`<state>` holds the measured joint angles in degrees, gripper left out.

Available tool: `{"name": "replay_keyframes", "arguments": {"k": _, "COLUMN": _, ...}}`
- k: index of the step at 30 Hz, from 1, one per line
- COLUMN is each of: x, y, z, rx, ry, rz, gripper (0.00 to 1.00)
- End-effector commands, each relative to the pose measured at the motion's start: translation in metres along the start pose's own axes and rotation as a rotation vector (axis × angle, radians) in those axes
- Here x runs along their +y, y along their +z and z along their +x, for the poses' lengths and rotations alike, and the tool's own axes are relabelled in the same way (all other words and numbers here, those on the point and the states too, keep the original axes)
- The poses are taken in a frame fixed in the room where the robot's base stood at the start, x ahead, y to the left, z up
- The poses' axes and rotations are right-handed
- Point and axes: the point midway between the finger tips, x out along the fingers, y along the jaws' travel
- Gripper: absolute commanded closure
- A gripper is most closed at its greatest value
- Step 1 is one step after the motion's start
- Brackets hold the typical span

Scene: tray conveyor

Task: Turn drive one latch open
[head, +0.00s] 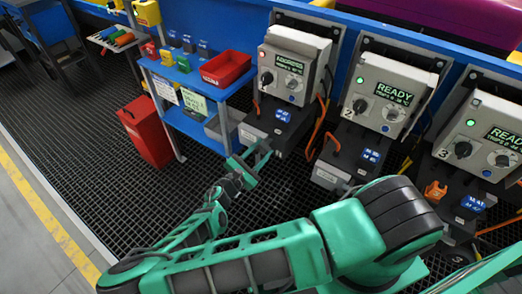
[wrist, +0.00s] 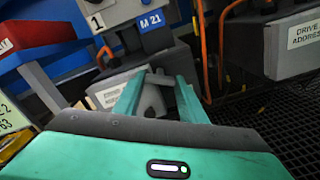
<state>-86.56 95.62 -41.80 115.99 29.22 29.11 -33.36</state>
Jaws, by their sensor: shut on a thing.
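Drive one is the leftmost grey control box (head: 292,68), with a dark base unit (head: 272,128) below it. Its number 1 plate (wrist: 95,22) and blue M 21 block (wrist: 152,22) show in the wrist view. My gripper (head: 262,152) is at the front of that base unit. In the wrist view my gripper (wrist: 155,88) has its two green fingers around a grey lever-like piece, the latch (wrist: 153,100), and is shut on it. The fingers hide part of the latch, so its exact angle is hard to tell.
Drives two (head: 388,90) and three (head: 480,135), both showing READY, stand to the right with orange cables between. A blue shelf (head: 188,78) with a red tray (head: 226,68) stands left. A red bin (head: 147,130) is further left. Dark grating floor is clear at left.

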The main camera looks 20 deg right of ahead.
Motion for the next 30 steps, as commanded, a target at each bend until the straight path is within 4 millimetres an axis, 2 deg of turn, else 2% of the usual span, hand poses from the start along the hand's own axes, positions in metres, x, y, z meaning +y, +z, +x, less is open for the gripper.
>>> {"name": "replay_keyframes", "arguments": {"k": 21, "x": 0.0040, "y": -0.0032, "z": -0.0020, "rx": 0.012, "ry": 0.004, "rz": 0.687, "gripper": 0.85}}
{"name": "replay_keyframes", "arguments": {"k": 30, "x": 0.0036, "y": -0.0031, "z": -0.0022, "rx": 0.012, "ry": 0.004, "rz": 0.922, "gripper": 0.85}}
